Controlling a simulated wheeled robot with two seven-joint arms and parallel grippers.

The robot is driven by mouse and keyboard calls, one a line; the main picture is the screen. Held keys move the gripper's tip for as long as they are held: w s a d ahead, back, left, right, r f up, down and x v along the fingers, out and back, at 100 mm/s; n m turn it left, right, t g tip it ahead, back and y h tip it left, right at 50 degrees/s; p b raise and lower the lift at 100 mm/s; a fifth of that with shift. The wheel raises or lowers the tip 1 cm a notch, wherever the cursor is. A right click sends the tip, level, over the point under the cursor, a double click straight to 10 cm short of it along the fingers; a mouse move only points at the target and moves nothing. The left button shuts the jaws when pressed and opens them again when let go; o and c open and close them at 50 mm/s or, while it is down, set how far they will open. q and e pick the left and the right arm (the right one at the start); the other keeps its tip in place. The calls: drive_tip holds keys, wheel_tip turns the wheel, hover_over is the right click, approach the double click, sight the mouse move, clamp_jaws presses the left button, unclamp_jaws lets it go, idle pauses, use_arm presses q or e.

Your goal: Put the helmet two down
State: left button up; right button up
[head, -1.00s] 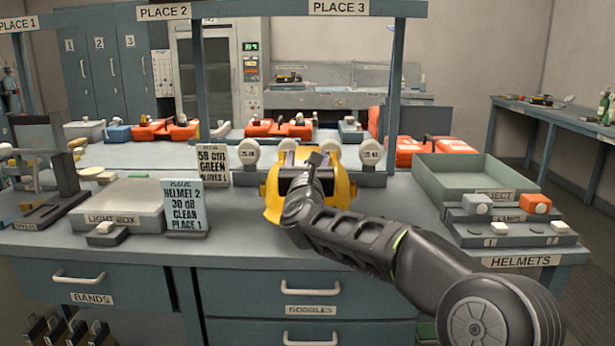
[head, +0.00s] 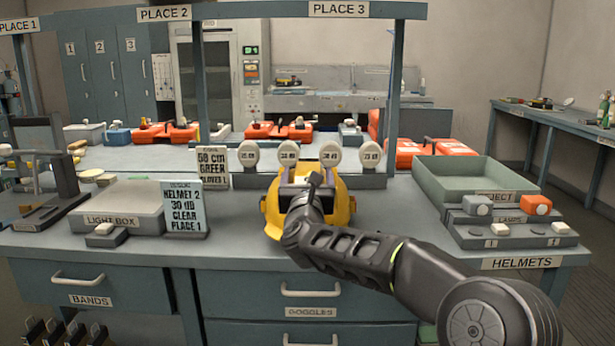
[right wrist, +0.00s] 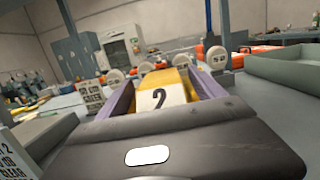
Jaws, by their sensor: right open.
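The yellow helmet (head: 343,212) is on the bench top, in front of a row of round white discs; my right arm hides part of it. In the right wrist view a white label with a "2" shows on the yellow helmet (right wrist: 180,80). My right gripper (head: 309,185) is at the helmet, seen from behind in the head view. In the right wrist view the right gripper's (right wrist: 166,90) two fingers stand apart, one on each side of the label. Whether they touch the helmet I cannot tell. My left gripper is not in view.
A card reading "HELMET 2, 30 dB, CLEAR, PLACE 1" (head: 183,208) stands left of the helmet, beside the light box (head: 125,207). Another card (head: 212,164) stands behind. The green reject tray (head: 470,180) and lamp switches (head: 512,236) are at right. Bare bench lies between.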

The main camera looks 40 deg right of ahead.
drive_tip(key=b+v, duration=0.1)
drive_tip(key=v, duration=1.1)
idle(0.4)
